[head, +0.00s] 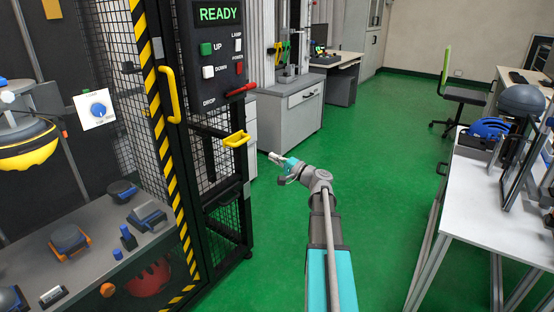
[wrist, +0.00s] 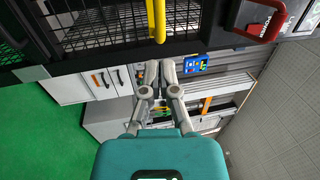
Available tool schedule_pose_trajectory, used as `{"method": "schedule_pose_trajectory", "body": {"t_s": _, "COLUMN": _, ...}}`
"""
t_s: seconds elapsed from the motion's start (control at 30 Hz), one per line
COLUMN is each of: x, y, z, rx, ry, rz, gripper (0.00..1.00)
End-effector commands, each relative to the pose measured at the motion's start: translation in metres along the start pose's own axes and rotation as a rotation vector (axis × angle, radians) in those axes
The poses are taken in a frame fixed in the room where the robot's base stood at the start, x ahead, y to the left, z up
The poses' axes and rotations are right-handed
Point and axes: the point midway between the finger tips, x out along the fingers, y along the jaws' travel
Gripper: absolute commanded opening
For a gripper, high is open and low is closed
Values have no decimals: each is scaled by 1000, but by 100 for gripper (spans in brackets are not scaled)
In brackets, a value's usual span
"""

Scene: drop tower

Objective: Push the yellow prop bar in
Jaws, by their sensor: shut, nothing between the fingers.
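The yellow prop bar (head: 237,139) sticks out of the right side of the black mesh drop tower, below the control panel. It also shows at the top of the wrist view (wrist: 156,18), just ahead of the fingertips. My gripper (head: 272,156) is shut and empty, to the right of the bar and slightly lower in the head view. In the wrist view my gripper (wrist: 158,64) has its fingertips together, and a gap shows between them and the bar.
The control panel (head: 221,60) reads READY and has a red drop lever (head: 241,90). A larger yellow handle (head: 169,95) is on the cage door. A white table (head: 500,210) stands at right. Green floor lies open between.

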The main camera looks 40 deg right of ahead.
Motion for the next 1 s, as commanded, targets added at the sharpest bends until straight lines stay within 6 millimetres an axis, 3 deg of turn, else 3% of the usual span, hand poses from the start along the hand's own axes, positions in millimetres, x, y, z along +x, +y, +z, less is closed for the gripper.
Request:
{"method": "schedule_pose_trajectory", "body": {"t_s": 0.6, "x": 92, "y": -1, "z": -1, "rx": 1, "ry": -2, "rz": -1, "gripper": 0}}
{"method": "schedule_pose_trajectory", "body": {"t_s": 1.0, "x": 111, "y": 0, "z": 0, "rx": 0, "ry": 0, "rz": 0, "gripper": 0}}
